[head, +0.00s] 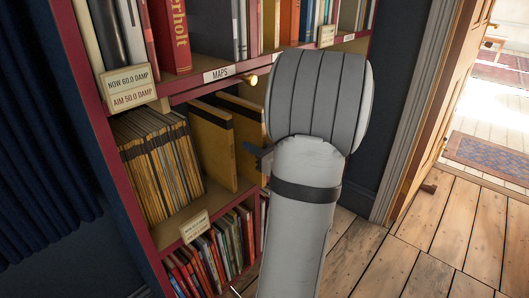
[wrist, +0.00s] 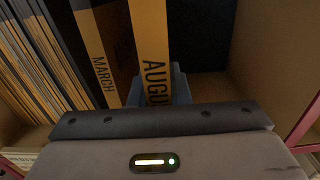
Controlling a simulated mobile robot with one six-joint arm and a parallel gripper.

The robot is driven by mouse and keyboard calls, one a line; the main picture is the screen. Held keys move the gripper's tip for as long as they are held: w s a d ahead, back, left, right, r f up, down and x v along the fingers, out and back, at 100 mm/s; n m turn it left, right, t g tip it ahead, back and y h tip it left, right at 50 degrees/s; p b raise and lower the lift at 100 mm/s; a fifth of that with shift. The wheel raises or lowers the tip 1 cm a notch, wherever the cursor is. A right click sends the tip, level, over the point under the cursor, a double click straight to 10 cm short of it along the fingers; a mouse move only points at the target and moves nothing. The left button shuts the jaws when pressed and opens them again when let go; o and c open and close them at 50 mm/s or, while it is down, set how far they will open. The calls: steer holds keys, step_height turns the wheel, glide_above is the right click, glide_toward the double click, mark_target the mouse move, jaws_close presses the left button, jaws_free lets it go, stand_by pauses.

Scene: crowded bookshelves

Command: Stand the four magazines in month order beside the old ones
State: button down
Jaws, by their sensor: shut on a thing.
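My gripper (wrist: 155,92) is shut on the yellow August magazine (wrist: 152,45), which stands upright with its spine toward me in the wrist view. The March magazine (wrist: 97,55) stands to its left, leaning a little in that view, with its dark-banded cover partly showing. The old magazines (wrist: 38,55) stand in a tight row left of March. In the head view the old row (head: 160,165) fills the left of the shelf. Two yellow magazines with black bands stand right of it, the nearer (head: 213,145) and the farther (head: 240,112). My arm hides most of the gripper there.
A MAPS label (head: 219,73) and a brass knob (head: 250,80) are on the shelf edge above. Books (head: 215,245) fill the shelf below. Right of August, the compartment (wrist: 208,85) looks empty up to the side wall (wrist: 270,55).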

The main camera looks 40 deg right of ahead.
mark_target(241, 141)
steer(key=w, duration=0.5)
steer(key=shift+w+a, duration=0.1)
steer(key=shift+a, duration=0.1)
steer(key=shift+w+f+b, duration=0.1)
steer(key=shift+w+b, duration=0.1)
steer(key=shift+b, duration=0.1)
steer(key=shift+f, duration=0.3)
steer(key=shift+f+b, duration=0.3)
steer(key=shift+b, duration=0.15)
steer(key=c, duration=1.3)
jaws_free()
steer(key=shift+s, duration=0.1)
